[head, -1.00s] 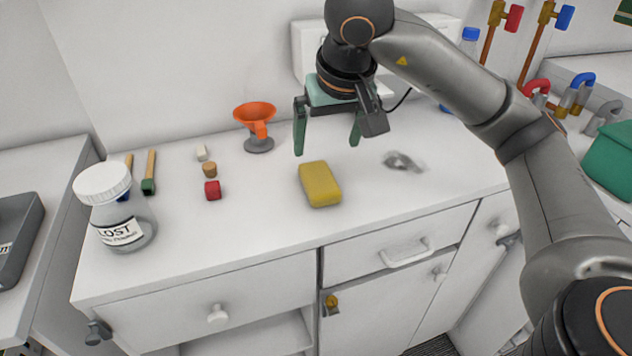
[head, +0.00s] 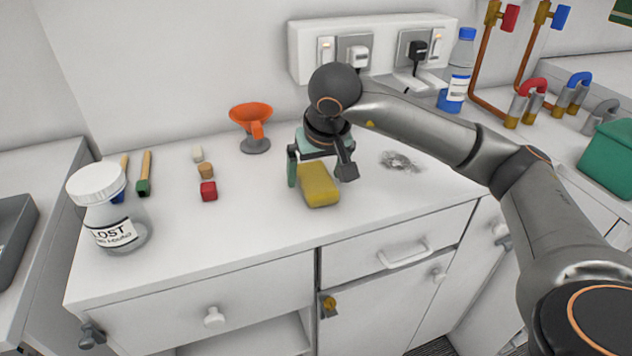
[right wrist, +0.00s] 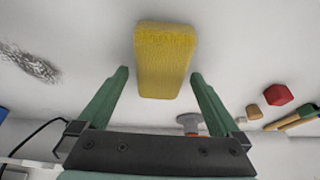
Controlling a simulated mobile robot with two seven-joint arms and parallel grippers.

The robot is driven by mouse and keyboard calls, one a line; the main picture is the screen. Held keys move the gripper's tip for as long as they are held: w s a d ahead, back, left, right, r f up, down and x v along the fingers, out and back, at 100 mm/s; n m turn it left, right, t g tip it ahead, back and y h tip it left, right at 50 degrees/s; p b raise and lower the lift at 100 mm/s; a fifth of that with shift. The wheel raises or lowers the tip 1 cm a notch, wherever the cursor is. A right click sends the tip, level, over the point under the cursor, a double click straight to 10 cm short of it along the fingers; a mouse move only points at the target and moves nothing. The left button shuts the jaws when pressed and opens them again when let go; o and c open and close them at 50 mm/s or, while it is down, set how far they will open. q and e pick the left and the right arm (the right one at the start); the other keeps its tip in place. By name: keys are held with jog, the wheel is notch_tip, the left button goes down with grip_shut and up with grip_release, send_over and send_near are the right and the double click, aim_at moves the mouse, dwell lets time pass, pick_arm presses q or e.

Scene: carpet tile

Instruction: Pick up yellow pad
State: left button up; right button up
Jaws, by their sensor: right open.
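The yellow pad (head: 319,186) lies flat on the white counter, near the middle of the head view. My right gripper (head: 316,175) is open and low over the counter at the pad's far end, one green finger at the left and the other side partly hidden by the wrist. In the right wrist view the pad (right wrist: 164,60) lies just beyond the two green fingertips (right wrist: 159,72), roughly centred between them, with a gap on both sides. The jaws hold nothing. My left gripper does not show.
A red cube (head: 208,191), a cork (head: 206,171) and a labelled jar (head: 108,208) are further left. A grey mesh (head: 401,161) lies to the right. The counter in front of the pad is clear.

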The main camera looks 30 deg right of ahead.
jog(key=shift+f, duration=0.25)
dwell(0.4)
jog(key=c, duration=1.3)
jog(key=shift+r, duration=0.15)
jog(key=shift+r, duration=0.25)
notch_tip(320, 180, up, 3)
jog(key=shift+f, duration=0.2)
jog(key=s+r, duration=0.1)
jog(key=r, duration=0.1)
jog(key=s+d+r, duration=0.1)
jog(key=s+r, duration=0.2)
jog(key=r, duration=0.1)
jog(key=shift+s+d, duration=0.15)
jog(key=shift+s, duration=0.1)
jog(key=s+r, duration=0.1)
jog(key=s, duration=0.2)
jog(key=s+d+r, duration=0.1)
jog(key=s, duration=0.2)
jog(key=s+d+r+p, duration=0.1)
jog(key=s+r, duration=0.1)
jog(key=s, duration=0.1)
jog(key=shift+d+r, duration=0.1)
jog(key=shift+d, duration=0.1)
